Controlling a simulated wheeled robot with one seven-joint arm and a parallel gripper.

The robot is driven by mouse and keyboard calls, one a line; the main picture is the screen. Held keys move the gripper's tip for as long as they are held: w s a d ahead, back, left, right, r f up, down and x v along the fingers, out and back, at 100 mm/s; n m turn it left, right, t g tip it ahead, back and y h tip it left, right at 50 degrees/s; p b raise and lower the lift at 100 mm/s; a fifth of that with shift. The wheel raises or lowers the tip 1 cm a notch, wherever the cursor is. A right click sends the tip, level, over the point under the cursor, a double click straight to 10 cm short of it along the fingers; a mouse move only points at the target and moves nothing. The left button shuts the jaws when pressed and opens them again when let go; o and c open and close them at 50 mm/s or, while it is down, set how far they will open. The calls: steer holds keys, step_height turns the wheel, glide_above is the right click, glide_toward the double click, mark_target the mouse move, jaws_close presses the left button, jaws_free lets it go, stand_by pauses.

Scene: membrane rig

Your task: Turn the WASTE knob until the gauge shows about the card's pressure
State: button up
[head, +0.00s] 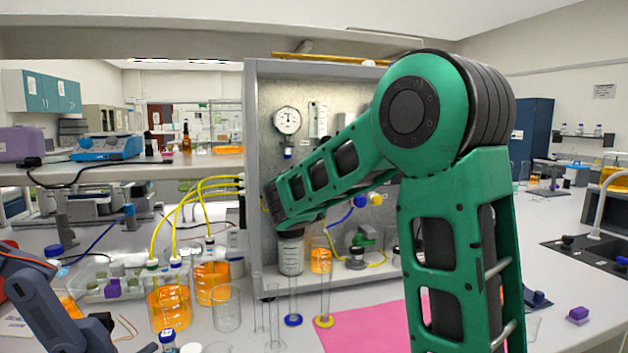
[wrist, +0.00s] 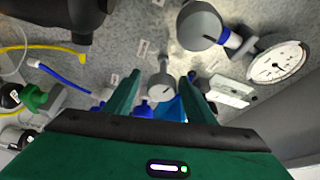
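In the wrist view my gripper (wrist: 161,78) is open, its two green fingers pointing at the grey panel. A small grey round knob (wrist: 163,88) shows in the gap between the fingers; I cannot tell whether they touch it. A larger grey knob (wrist: 200,25) with a blue part is further up. The labels are too small to read, so I cannot tell which knob is WASTE. The round white gauge (wrist: 277,63) is at the right; it also shows in the head view (head: 287,120). Its reading is not legible. I see no readable card. My arm hides the gripper in the head view.
Glass cylinders (head: 325,285) stand before the panel (head: 268,90). Beakers of orange liquid (head: 170,308) with yellow tubes are at the left. A pink mat (head: 365,328) lies on the bench. Yellow and blue tubes (wrist: 62,76) cross the panel's left in the wrist view.

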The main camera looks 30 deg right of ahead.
steer(key=r+v, duration=0.1)
steer(key=v, duration=0.9)
steer(key=shift+s+a+f, duration=0.25)
steer(key=shift+f, duration=0.3)
steer(key=shift+n, duration=0.3)
stand_by(2.3)
